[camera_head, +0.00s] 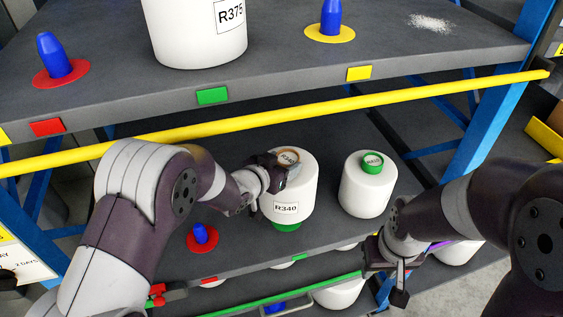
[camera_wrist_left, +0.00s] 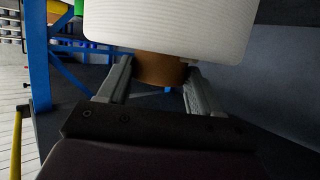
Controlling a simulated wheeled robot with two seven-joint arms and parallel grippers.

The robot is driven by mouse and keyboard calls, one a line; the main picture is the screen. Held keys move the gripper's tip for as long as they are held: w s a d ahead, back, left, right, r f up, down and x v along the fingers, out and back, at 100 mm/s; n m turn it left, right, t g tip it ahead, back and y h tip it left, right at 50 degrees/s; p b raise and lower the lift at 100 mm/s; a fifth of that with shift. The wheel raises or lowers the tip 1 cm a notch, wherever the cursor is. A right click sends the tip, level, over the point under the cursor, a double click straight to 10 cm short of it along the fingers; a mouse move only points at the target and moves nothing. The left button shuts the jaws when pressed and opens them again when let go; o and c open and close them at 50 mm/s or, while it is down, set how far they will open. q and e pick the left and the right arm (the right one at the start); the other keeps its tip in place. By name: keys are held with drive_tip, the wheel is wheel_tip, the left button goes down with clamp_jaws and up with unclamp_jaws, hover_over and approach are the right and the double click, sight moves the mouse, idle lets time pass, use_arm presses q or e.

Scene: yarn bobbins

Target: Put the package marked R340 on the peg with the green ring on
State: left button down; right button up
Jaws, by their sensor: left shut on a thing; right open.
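The white package marked R340 (camera_head: 291,191) is upright over the lower shelf board, with a brown core at its top. My left gripper (camera_head: 276,166) is shut on that core. The left wrist view shows the two fingers on either side of the brown core (camera_wrist_left: 159,70), against the white package (camera_wrist_left: 170,25). A green ring (camera_head: 286,227) shows just below the package, on the lower shelf. Its peg is hidden, and I cannot tell whether the package rests on the ring or hangs above it. My right gripper (camera_head: 385,277) is open and empty at the lower right.
A white package with a green top (camera_head: 367,190) stands right of R340. A blue peg on a red ring (camera_head: 202,238) is at its left. A yellow bar (camera_head: 330,110) and the upper shelf with package R375 (camera_head: 198,40) are above. Blue posts (camera_head: 500,95) flank the rack.

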use_arm(q)
drive_tip(key=shift+w+r, duration=0.1)
drive_tip(key=shift+r, duration=0.05)
wheel_tip(320, 180, down, 8)
drive_tip(key=b, duration=0.6)
drive_tip(key=shift+r+b, duration=0.25)
drive_tip(key=shift+b, duration=0.15)
drive_tip(key=shift+f+b, duration=0.3)
drive_tip(key=shift+c, duration=0.9)
unclamp_jaws()
drive_tip(key=shift+o, duration=0.3)
drive_tip(key=shift+s+f, duration=0.25)
drive_tip(key=shift+s+a+r, duration=0.15)
drive_tip(key=shift+s+a, duration=0.1)
drive_tip(key=b+v, duration=0.2)
drive_tip(key=v, duration=1)
drive_tip(key=shift+d+r, duration=0.1)
drive_tip(key=shift+r, duration=0.1)
